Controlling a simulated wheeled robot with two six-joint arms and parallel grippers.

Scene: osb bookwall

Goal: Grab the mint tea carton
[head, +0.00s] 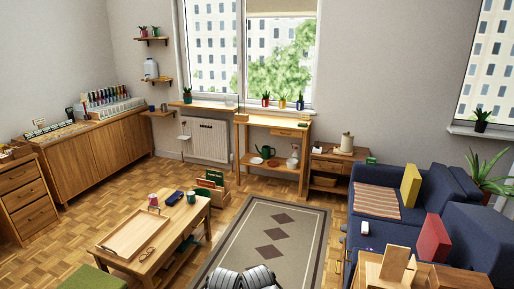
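I cannot pick out a carton with a readable mint tea label. A small green box (371,160) stands at the right edge of the low wooden cabinet (338,163) by the back wall; it is too small to identify. At the bottom edge, two grey and black ribbed parts of mine show side by side, one at the left gripper (226,280) and one at the right gripper (260,277). They are cut off by the frame, and their fingers cannot be made out. Both are far from the cabinet, and no held thing is visible.
A coffee table (170,240) with a wooden tray (133,232) and mugs stands left of the patterned rug (262,235). A blue sofa (385,225) is on the right, with a wooden table (425,275) in front. The rug between is clear.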

